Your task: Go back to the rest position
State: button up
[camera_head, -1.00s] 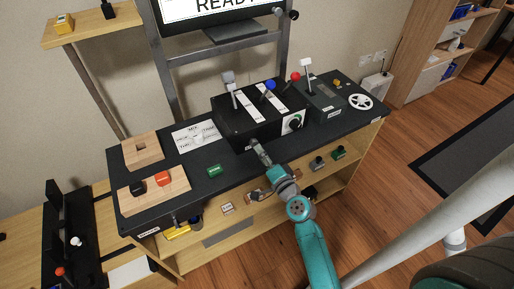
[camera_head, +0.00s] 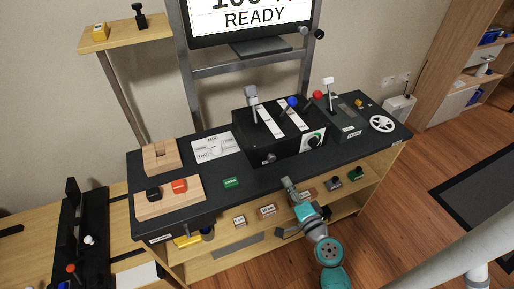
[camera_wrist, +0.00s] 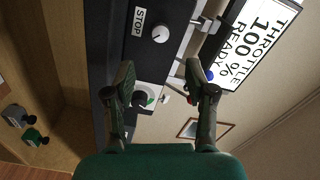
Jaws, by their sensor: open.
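My gripper (camera_head: 288,184) is at the front edge of the dark console desk (camera_head: 205,168) in the head view, in front of the black lever box (camera_head: 262,148). In the wrist view my gripper (camera_wrist: 165,82) has its two fingers spread apart with nothing between them. Beyond the fingers, the wrist view shows a knob by a STOP label (camera_wrist: 138,22) and a dark knob on a white and green plate (camera_wrist: 143,98). The fingers appear apart from the panel, though the exact gap is hard to tell.
A screen (camera_head: 252,18) reading READY stands behind the desk. Levers with grey, blue, red and white tops rise from the boxes. A white handwheel (camera_head: 381,123) is at the right. Small labelled blocks sit on the shelf below (camera_head: 225,262). Open wooden floor (camera_head: 385,205) lies to the right.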

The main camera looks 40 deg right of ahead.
jog(key=s+a+f+n+g+y, duration=0.1)
jog(key=s+a+f+n+g, duration=0.25)
jog(key=s+a+n, duration=0.7)
jog(key=s+a+r+n+y, duration=0.2)
jog(key=s+a+r+n, duration=0.1)
jog(key=s, duration=0.5)
jog(key=s+a+r+n+y, duration=0.2)
jog(key=s+a+r+n, duration=0.2)
jog(key=s, duration=0.5)
jog(key=a+r+t, duration=0.1)
jog(key=a, duration=0.1)
jog(key=shift+s+a, duration=0.3)
jog(key=shift+a, duration=0.05)
